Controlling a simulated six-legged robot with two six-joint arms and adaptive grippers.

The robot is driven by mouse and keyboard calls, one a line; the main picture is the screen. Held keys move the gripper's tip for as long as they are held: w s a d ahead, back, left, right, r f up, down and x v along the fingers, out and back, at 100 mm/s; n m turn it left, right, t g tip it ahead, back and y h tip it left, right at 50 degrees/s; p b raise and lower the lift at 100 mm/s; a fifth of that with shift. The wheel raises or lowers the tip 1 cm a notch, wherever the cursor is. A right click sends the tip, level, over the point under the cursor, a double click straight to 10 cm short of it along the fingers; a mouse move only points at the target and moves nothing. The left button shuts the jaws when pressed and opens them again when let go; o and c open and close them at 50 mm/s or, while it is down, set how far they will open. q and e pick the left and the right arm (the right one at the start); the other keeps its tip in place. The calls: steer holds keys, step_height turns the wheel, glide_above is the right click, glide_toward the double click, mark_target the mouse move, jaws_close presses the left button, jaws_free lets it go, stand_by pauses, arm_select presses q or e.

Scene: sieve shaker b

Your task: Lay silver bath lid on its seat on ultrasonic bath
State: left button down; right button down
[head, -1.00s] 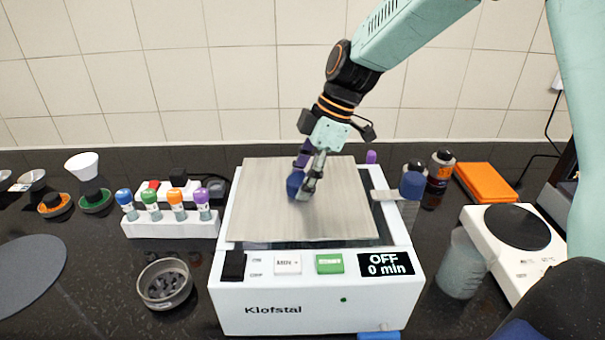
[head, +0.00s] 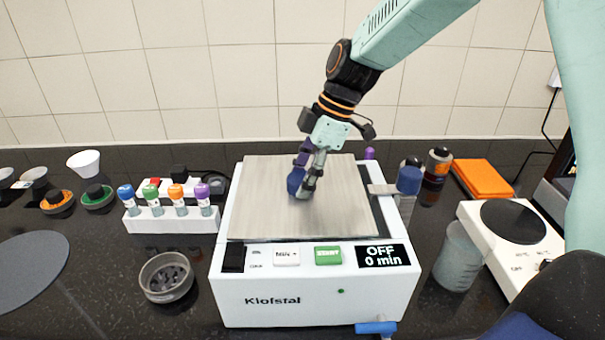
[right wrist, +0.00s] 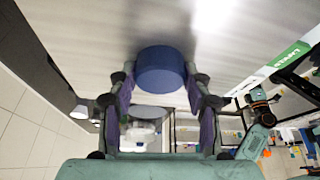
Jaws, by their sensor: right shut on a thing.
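The silver bath lid (head: 265,205) is a flat brushed plate over the top of the white ultrasonic bath (head: 260,305). It looks nearly level, and a dark strip of the bath's top shows along its right side. I cannot tell whether it touches the seat all round. My right gripper (head: 303,187) is shut on the lid's blue knob (head: 294,181). In the right wrist view the knob (right wrist: 161,68) sits between both fingers, with the lid (right wrist: 120,25) behind it. My left gripper is not in view.
A rack (head: 170,219) with several coloured-cap tubes and a glass dish (head: 166,277) stand left of the bath. A beaker (head: 457,258) and a white hotplate (head: 515,240) stand to the right.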

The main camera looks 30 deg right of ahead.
steer(key=shift+w+d+f, duration=0.15)
steer(key=shift+w+f, duration=0.05)
steer(key=shift+w, duration=0.2)
steer(key=shift+f, duration=0.1)
steer(key=shift+s, duration=0.2)
steer(key=shift+w+f, duration=0.1)
steer(key=shift+w, duration=0.05)
steer(key=shift+w+f, duration=0.1)
steer(key=shift+w, duration=0.05)
steer(key=shift+s, duration=0.4)
